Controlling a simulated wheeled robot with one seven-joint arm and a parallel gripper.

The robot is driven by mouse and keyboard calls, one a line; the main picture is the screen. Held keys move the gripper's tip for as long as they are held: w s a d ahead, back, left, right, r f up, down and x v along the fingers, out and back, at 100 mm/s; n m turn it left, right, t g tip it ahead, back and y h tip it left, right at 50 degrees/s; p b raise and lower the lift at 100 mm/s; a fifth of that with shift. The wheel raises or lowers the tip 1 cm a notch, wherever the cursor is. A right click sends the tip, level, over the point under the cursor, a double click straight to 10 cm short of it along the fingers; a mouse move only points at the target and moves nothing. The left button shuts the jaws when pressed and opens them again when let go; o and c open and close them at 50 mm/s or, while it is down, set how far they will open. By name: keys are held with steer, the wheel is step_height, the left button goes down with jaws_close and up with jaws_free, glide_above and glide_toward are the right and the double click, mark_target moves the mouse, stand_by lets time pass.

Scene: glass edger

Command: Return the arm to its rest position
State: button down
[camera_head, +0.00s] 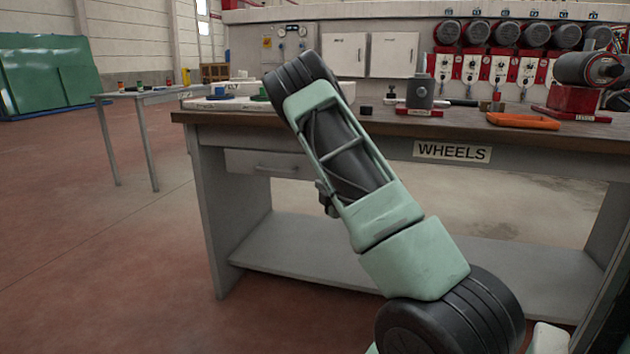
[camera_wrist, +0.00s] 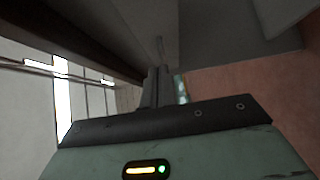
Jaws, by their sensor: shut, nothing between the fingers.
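My arm rises across the middle of the head view in front of the workbench (camera_head: 430,123) marked WHEELS. Its green and black links lean up to the left, and the black elbow shows above the bench top's left part. My gripper (camera_wrist: 164,84) shows in the wrist view with its dark fingers together and nothing between them. It is out of sight in the head view, hidden behind or beyond the arm links. Around the fingers, the wrist view shows grey panels and red floor.
A smaller table (camera_head: 145,95) stands at the left. Open red floor (camera_head: 90,240) lies left of the bench.

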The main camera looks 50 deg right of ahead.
steer(key=shift+v, duration=1.05)
